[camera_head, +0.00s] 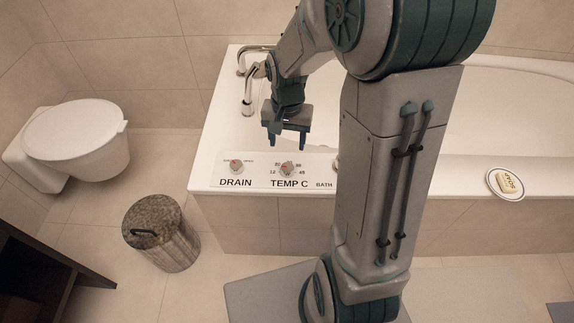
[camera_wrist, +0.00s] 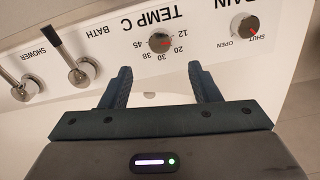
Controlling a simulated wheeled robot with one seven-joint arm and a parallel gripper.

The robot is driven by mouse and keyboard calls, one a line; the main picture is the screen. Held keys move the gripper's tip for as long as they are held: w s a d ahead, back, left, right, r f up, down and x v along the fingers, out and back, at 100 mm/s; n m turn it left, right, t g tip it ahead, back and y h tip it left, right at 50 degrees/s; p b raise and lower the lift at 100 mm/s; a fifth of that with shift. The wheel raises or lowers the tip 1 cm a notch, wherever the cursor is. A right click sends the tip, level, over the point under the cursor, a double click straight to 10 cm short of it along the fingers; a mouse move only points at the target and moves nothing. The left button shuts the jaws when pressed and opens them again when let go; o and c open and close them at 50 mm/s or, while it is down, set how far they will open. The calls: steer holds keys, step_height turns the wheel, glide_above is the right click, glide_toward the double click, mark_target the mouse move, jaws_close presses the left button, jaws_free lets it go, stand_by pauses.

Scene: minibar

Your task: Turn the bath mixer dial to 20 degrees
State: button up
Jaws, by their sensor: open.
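The bath mixer dial (camera_head: 287,169) is a small round metal knob with a red mark, on the white bath rim above the label TEMP C. Numbers from 12 to 45 surround it. In the wrist view the dial (camera_wrist: 160,42) appears upside down, just beyond the fingertips and roughly between them. Its red pointer lies close to the 12 side, but its exact reading is too small to tell. My gripper (camera_head: 287,143) is open and empty, pointing down over the bath rim behind the dial. In the wrist view its two fingers (camera_wrist: 163,78) are apart and do not touch the dial.
The drain knob (camera_head: 236,167) sits left of the dial. The bath lever (camera_wrist: 82,70) and shower lever (camera_wrist: 26,86) stand on its other side. A metal tap (camera_head: 248,97) rises behind my gripper. A soap dish (camera_head: 492,184) is on the rim at right. A bin (camera_head: 160,234) stands on the floor.

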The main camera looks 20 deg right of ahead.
mark_target(287, 167)
step_height(287, 167, down, 10)
steer(key=b, duration=0.2)
steer(key=shift+f+b, duration=0.15)
steer(key=shift+b, duration=0.15)
steer(key=c, duration=1)
